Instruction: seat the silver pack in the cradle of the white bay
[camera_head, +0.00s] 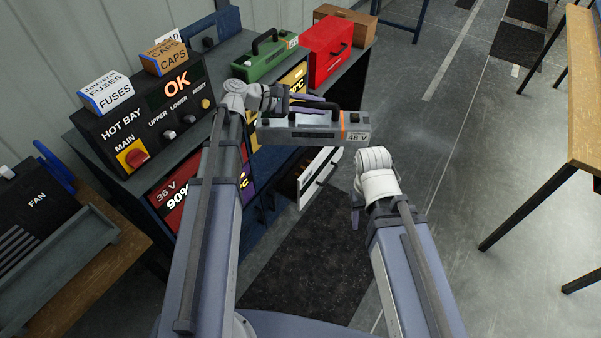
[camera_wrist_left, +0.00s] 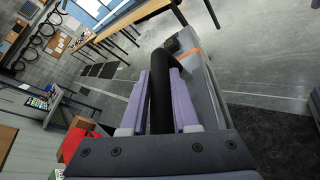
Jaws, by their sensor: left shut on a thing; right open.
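The silver pack (camera_head: 300,134) is a grey box with an orange stripe, a "48 V" label and a black handle. It hangs in the air in front of the cabinet. My left gripper (camera_head: 318,103) is shut on its handle; the left wrist view shows the purple fingers (camera_wrist_left: 163,100) on either side of the black handle (camera_wrist_left: 160,92), with the grey pack (camera_wrist_left: 205,85) beside them. The white bay (camera_head: 320,176) is low at the cabinet's right end, below the pack; its cradle is mostly hidden. My right gripper (camera_head: 357,210) is open and empty, partly hidden by its wrist.
The Hot Bay control box (camera_head: 150,120) shows "OK". A dark mat (camera_head: 305,265) lies on the floor. Open floor lies to the right, before a wooden table (camera_head: 583,90).

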